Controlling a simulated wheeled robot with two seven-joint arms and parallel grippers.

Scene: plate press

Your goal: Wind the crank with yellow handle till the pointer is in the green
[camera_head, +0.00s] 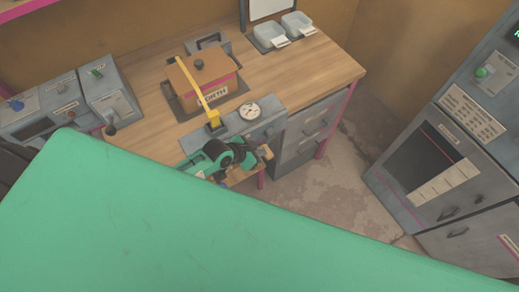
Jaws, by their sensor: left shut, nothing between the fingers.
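The gauge (250,111) is a white round dial on top of a grey housing (272,122) at the bench's front edge. Its pointer and any green zone are too small to read. A long yellow bar (196,82) slants up and left from a yellow block (214,119) on the housing; I cannot tell whether it belongs to the crank. My left gripper (254,160), teal and black, is in front of the housing, shut and empty. It hides part of the housing's front. I cannot make out a separate crank there. My right gripper is out of view.
A brown press block with a dark knob (199,65) stands behind the gauge on the wooden bench (310,72). Grey control boxes (108,92) stand left, two trays (270,37) at the back. A grey cabinet (430,170) stands right, with bare floor between. My green part covers the foreground.

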